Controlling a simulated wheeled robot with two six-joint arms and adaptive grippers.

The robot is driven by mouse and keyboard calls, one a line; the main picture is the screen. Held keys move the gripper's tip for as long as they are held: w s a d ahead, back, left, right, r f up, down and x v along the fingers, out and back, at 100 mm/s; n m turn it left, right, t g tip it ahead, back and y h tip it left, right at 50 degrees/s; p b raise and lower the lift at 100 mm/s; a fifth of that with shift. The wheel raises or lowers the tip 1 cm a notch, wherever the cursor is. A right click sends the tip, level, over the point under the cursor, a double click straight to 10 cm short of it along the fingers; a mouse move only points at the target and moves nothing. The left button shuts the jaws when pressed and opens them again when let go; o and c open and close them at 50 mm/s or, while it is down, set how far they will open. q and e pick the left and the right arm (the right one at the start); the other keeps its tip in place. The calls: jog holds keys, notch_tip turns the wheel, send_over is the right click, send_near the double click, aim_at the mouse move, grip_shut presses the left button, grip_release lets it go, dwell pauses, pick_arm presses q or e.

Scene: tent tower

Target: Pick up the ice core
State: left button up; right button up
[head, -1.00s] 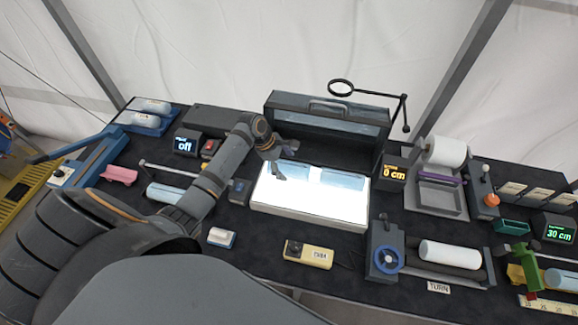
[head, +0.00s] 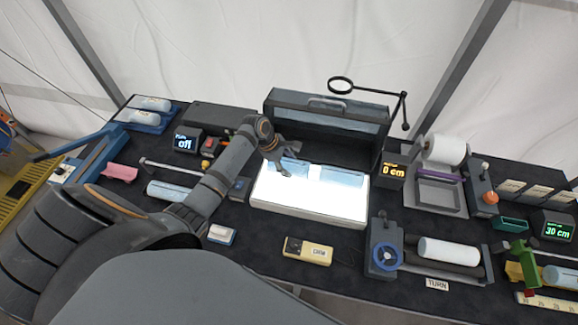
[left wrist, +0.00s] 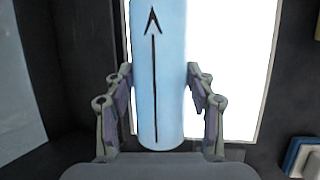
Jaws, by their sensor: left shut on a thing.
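The ice core (left wrist: 158,75) is a pale blue cylinder with a black arrow along it, seen in the left wrist view. My left gripper (left wrist: 160,78) is shut on it, one finger against each side near its lower end. In the head view my left gripper (head: 283,169) is at the left part of the glowing light table (head: 310,207), over a pale blue piece there (head: 295,170) that it partly hides. I cannot tell whether the core is clear of the surface. A second pale blue piece (head: 342,177) lies to the right. My right gripper is not in view.
A dark case (head: 325,115) stands behind the light table, with a magnifier (head: 341,85) above. A yellow device (head: 307,250) lies in front. A roller stand with a blue wheel (head: 386,256) is at front right. Another blue cylinder (head: 168,191) lies to the left.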

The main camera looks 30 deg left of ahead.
pick_arm(q)
jog(key=shift+w+r+b, duration=0.1)
jog(key=shift+r+b, duration=0.35)
jog(key=s+d+r+b, duration=0.4)
jog(key=s+d+r, duration=0.2)
jog(key=s+r, duration=0.6)
jog(key=shift+s+d, duration=0.2)
jog(key=shift+s, duration=0.15)
